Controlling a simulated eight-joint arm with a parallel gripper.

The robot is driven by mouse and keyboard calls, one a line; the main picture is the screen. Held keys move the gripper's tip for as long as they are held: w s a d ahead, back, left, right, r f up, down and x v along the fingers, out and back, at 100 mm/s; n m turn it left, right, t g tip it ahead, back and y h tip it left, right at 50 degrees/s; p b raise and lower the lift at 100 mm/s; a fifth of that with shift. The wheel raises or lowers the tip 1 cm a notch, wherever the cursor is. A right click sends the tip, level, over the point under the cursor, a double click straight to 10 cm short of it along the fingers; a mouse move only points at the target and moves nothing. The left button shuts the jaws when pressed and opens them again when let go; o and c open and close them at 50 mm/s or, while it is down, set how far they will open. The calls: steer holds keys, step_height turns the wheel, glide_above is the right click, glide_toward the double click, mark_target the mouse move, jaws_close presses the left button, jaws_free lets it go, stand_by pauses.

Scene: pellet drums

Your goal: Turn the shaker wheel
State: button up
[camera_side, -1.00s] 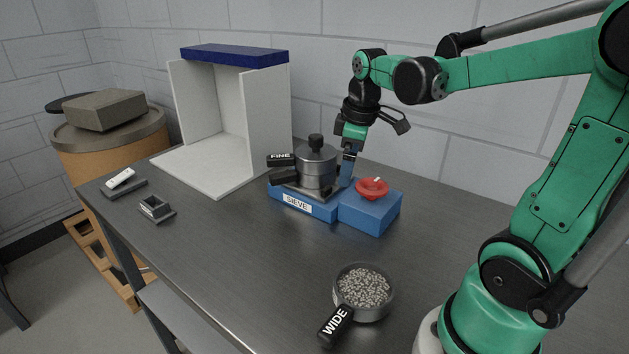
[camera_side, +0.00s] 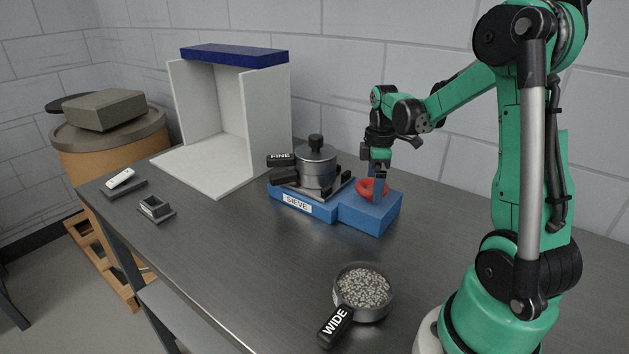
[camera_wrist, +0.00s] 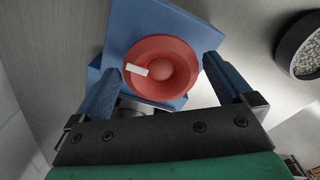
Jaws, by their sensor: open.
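The red shaker wheel (camera_side: 366,188) sits on the blue block at the right end of the sieve base (camera_side: 312,208). In the wrist view the wheel (camera_wrist: 163,68) is round and dished, with a white mark left of its hub. My gripper (camera_side: 378,190) is at the wheel, pointing down and partly hiding it in the side view. In the wrist view its blue fingers (camera_wrist: 162,80) are spread, one on each side of the wheel. I cannot tell whether they touch it. A lidded metal pot (camera_side: 316,168) stands on the sieve base beside a black handle marked FINE (camera_side: 281,159).
A pan of pellets (camera_side: 363,288) with a WIDE handle stands at the table's front. A white booth (camera_side: 270,115) with a blue top is behind left. A small holder (camera_side: 154,207) and a white device (camera_side: 120,179) lie at the left.

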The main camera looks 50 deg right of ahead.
steer(key=shift+c, duration=0.2)
steer(key=c, duration=0.9)
steer(key=shift+c, duration=0.2)
